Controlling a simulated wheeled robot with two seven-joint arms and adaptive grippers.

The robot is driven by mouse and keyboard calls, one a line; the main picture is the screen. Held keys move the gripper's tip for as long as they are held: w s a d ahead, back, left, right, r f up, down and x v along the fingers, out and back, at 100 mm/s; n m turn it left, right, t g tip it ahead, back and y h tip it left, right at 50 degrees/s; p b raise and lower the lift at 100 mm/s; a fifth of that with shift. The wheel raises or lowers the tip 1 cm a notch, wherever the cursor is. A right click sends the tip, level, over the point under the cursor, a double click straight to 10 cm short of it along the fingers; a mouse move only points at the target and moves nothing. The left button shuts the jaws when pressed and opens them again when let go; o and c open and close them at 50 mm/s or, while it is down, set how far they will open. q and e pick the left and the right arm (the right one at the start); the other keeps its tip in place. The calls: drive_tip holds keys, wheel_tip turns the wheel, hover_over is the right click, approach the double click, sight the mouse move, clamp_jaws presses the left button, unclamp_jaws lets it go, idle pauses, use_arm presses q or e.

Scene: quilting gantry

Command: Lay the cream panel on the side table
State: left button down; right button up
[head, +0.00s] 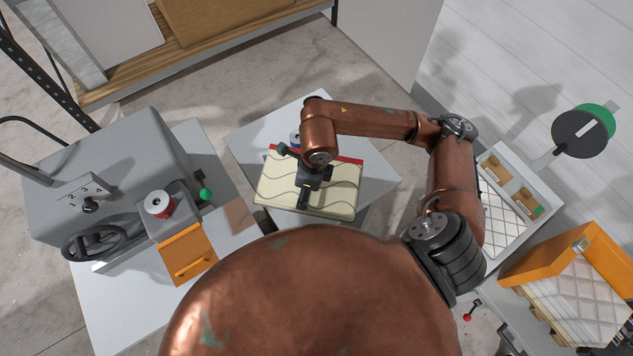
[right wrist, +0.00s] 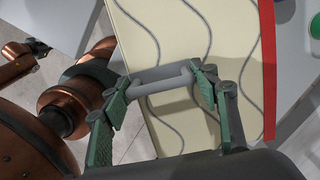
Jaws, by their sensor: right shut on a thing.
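The cream panel (head: 335,197), with wavy grey stitch lines and a red strip along its far edge, lies over the pale side table (head: 380,178) in the head view. My right gripper (head: 308,182) is above the panel. In the right wrist view the green fingers of my right gripper (right wrist: 166,86) are shut on the grey handle (right wrist: 165,78) of the cream panel (right wrist: 180,40). The panel looks roughly level; whether it touches the table cannot be told. My left gripper is not in view.
An orange box (head: 541,257) with quilted panels is at the right. A white tray (head: 511,240) stands behind it. A wooden shelf (head: 120,85) is at the back.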

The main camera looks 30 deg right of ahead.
drive_tip(key=w+d+f, duration=0.1)
drive_tip(key=f, duration=0.1)
drive_tip(key=w+d+f+p, duration=0.1)
drive_tip(key=d+f, duration=0.1)
drive_tip(key=w+d+f, duration=0.2)
drive_tip(key=shift+f, duration=0.2)
wheel_tip(320, 180, down, 3)
drive_tip(key=shift+w+d+f+p, duration=0.1)
drive_tip(key=shift+d+p, duration=0.05)
drive_tip(key=shift+p, duration=0.75)
drive_tip(key=shift+f, duration=0.15)
drive_tip(key=shift+f, duration=0.1)
drive_tip(key=o, duration=1.7)
drive_tip(key=shift+r, duration=0.35)
drive_tip(key=r+b, duration=0.1)
drive_tip(key=r, duration=0.2)
drive_tip(key=d+r, duration=0.1)
drive_tip(key=r, duration=0.3)
drive_tip(key=s+r+b, duration=0.1)
drive_tip(key=r, duration=0.3)
drive_tip(key=shift+d+r+b, duration=0.15)
drive_tip(key=shift+r+b, duration=0.1)
drive_tip(key=shift+b, duration=0.05)
